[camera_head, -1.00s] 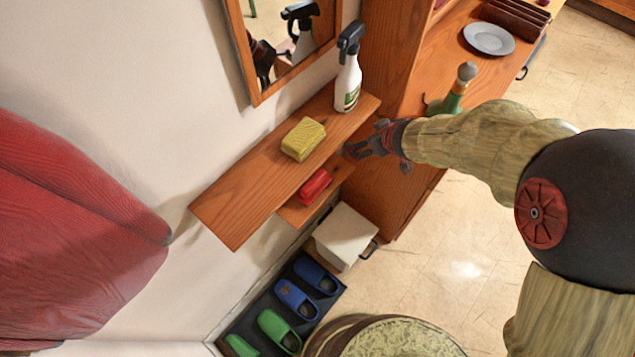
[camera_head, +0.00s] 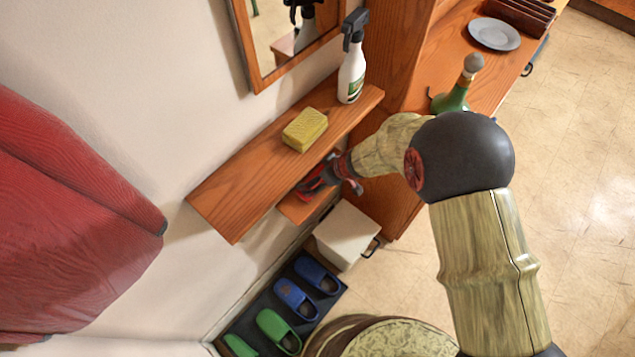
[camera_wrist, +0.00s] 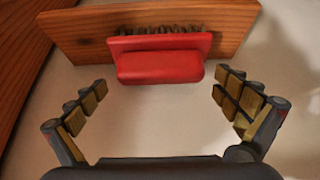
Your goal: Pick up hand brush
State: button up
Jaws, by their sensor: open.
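The hand brush (camera_wrist: 160,58) has a red back and dark bristles. In the wrist view it lies against the wooden lower shelf (camera_wrist: 240,22), ahead of my gripper and between the lines of its fingers. My gripper (camera_wrist: 165,105) is open and empty, with one finger on each side and a gap before the brush. In the head view my gripper (camera_head: 318,182) is at the lower shelf (camera_head: 297,209), under the upper shelf. There the brush is mostly hidden by my gripper, and I cannot tell its red from the gripper's red parts.
The upper shelf (camera_head: 225,198) holds a yellow sponge (camera_head: 305,129) and a spray bottle (camera_head: 351,70) close above my gripper. A white box (camera_head: 346,235) stands below. Slippers (camera_head: 296,299) lie on a dark mat. A green bottle (camera_head: 455,97) stands on the cabinet to the right.

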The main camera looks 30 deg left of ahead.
jog(key=shift+b+x, duration=0.3)
jog(key=shift+x, duration=0.65)
jog(key=c, duration=1.1)
jog(key=shift+r, duration=0.1)
